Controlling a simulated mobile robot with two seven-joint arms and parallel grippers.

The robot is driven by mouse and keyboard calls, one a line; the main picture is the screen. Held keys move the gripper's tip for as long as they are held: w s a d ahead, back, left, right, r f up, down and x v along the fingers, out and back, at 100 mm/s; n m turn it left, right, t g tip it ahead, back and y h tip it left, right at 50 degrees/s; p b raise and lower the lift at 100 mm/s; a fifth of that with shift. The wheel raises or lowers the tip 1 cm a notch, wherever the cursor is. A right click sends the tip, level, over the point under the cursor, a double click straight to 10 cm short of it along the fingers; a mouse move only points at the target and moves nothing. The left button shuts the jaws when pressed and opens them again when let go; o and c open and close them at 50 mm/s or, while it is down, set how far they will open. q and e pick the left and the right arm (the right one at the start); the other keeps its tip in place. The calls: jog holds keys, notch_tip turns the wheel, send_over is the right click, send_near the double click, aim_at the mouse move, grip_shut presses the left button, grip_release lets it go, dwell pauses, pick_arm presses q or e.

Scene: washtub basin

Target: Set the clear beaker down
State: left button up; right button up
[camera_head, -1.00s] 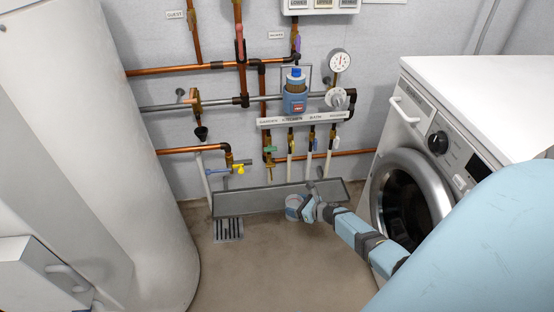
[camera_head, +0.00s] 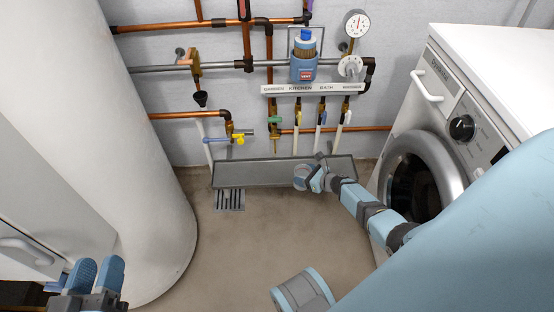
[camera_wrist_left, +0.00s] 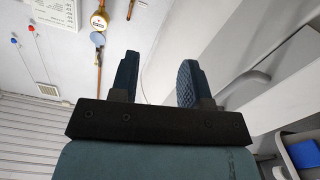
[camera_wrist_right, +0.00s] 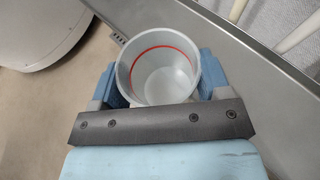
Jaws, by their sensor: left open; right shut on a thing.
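The clear beaker (camera_wrist_right: 165,72), with a red ring inside its rim, sits between the fingers of my right gripper (camera_wrist_right: 165,88) in the right wrist view. The fingers are shut on it. In the head view the beaker (camera_head: 301,177) is small and partly hidden by my right gripper (camera_head: 312,180), over the front edge of the grey trough. I cannot tell whether its base touches anything. My left gripper (camera_head: 96,274) is open and empty at the lower left, by the white cabinet; it also shows in the left wrist view (camera_wrist_left: 158,78).
A long grey trough (camera_head: 240,177) runs along the wall, with a floor grate (camera_head: 230,200) before it. Pipes and labelled valves (camera_head: 310,90) stand above it. A washing machine (camera_head: 440,130) is at right, a large white cylinder (camera_head: 145,170) at left.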

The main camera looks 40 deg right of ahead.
jog(key=b+x, duration=0.2)
jog(key=x, duration=0.2)
jog(key=r+b+x, duration=0.1)
jog(key=b+x, duration=0.2)
jog(key=x, duration=0.2)
jog(key=w+r+b+x, duration=0.1)
jog(key=b+x, duration=0.1)
jog(key=x, duration=0.2)
jog(key=shift+w+a+f, duration=0.1)
jog(key=shift+w+a, duration=0.1)
jog(key=shift+w, duration=0.05)
jog(key=shift+f+b, duration=0.35)
jog(key=shift+b, duration=0.15)
pick_arm(q)
jog(key=w+m, duration=0.1)
jog(key=w+a+f+m, duration=0.1)
jog(key=m, duration=0.1)
jog(key=w+f+m+t+h, duration=0.1)
jog(key=shift+a+m, duration=0.3)
jog(key=shift+a, duration=0.1)
pick_arm(e)
jog(key=shift+r, duration=0.2)
jog(key=shift+f, duration=0.1)
jog(key=o, duration=1)
jog(key=shift+d+f, duration=0.1)
